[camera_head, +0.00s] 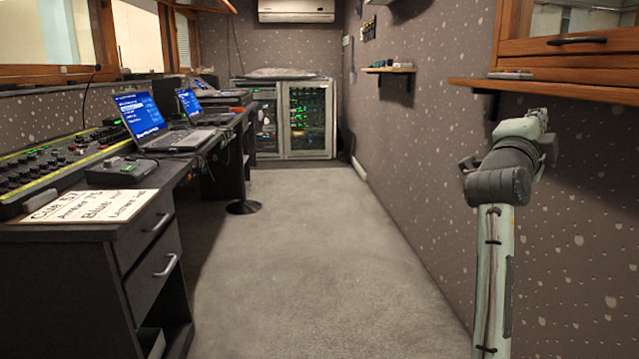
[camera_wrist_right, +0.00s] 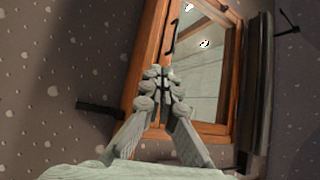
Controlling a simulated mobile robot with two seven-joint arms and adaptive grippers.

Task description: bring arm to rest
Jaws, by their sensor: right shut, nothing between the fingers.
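My right arm rises at the right side of the head view, next to the speckled wall. Its gripper (camera_head: 540,117) is at the far end of the arm, in front of the wooden shelf (camera_head: 560,90) under the window, and is small there. In the right wrist view the fingers of this gripper (camera_wrist_right: 162,74) are together and hold nothing. Behind them the wood-framed window (camera_wrist_right: 205,70) shows tilted. I cannot tell how far the fingers are from the wall. My left gripper is not in view.
A black desk (camera_head: 75,265) on the left bears a fader console (camera_head: 50,165), laptops (camera_head: 140,115) and a handwritten cue card (camera_head: 88,207). The carpeted aisle (camera_head: 300,250) is clear back to the equipment racks (camera_head: 306,120). A small shelf (camera_head: 389,70) juts from the right wall.

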